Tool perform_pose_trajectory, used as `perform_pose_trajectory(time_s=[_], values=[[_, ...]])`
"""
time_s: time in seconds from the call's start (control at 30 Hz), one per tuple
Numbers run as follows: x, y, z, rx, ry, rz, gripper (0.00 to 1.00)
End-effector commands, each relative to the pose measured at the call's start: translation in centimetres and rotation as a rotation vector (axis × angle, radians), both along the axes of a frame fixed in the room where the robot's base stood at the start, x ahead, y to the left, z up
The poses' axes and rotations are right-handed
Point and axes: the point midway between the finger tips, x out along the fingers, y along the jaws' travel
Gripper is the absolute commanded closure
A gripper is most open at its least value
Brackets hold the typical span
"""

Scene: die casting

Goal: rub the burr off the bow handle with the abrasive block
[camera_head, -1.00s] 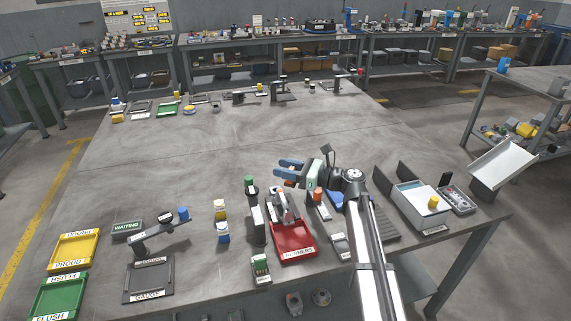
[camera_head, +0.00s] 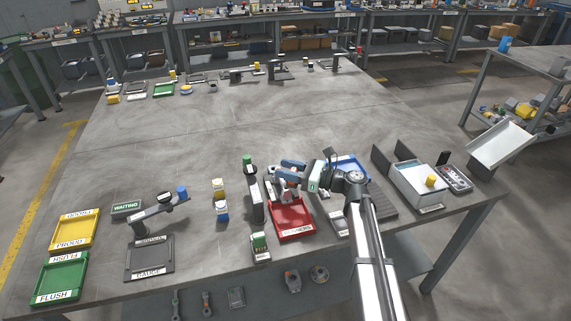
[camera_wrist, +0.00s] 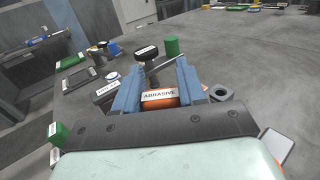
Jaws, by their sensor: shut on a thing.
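My gripper (camera_wrist: 157,84) has its blue fingers shut on the orange abrasive block (camera_wrist: 160,97), whose label reads ABRASIVE. In the head view my gripper (camera_head: 284,172) is low over the fixture area behind the red tray (camera_head: 292,232). A grey metal piece (camera_wrist: 163,65), which looks like part of the bow handle, shows just beyond the fingertips. Whether the block touches it I cannot tell. My fingers and arm hide most of the handle, and the burr cannot be made out.
A dark upright stand with a green top (camera_head: 248,160) is close left of my gripper. The gauge (camera_head: 150,258), yellow tray (camera_head: 74,228) and green tray (camera_head: 60,280) are farther left. A blue tray (camera_head: 352,163) and a grey bin (camera_head: 420,185) are right. The table's middle is clear.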

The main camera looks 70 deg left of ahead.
Motion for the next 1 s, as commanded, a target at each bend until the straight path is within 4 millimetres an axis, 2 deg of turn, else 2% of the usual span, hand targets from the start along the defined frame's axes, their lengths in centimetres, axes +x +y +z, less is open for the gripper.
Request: perform_pose_trajectory(time_s=[0.03, 0.4, 0.47, 0.53, 1.0], values=[[0.1, 0.9, -0.1, 0.0, 0.0, 0.0, 0.91], [0.0, 4.4, 0.0, 0.0, 0.0, 0.001, 0.91], [0.0, 4.2, 0.5, 0.002, -0.001, 0.001, 0.91], [0.0, 4.1, 2.2, 0.004, -0.001, 0.0, 0.91], [0.0, 4.1, 6.1, 0.002, -0.001, 0.0, 0.91]])
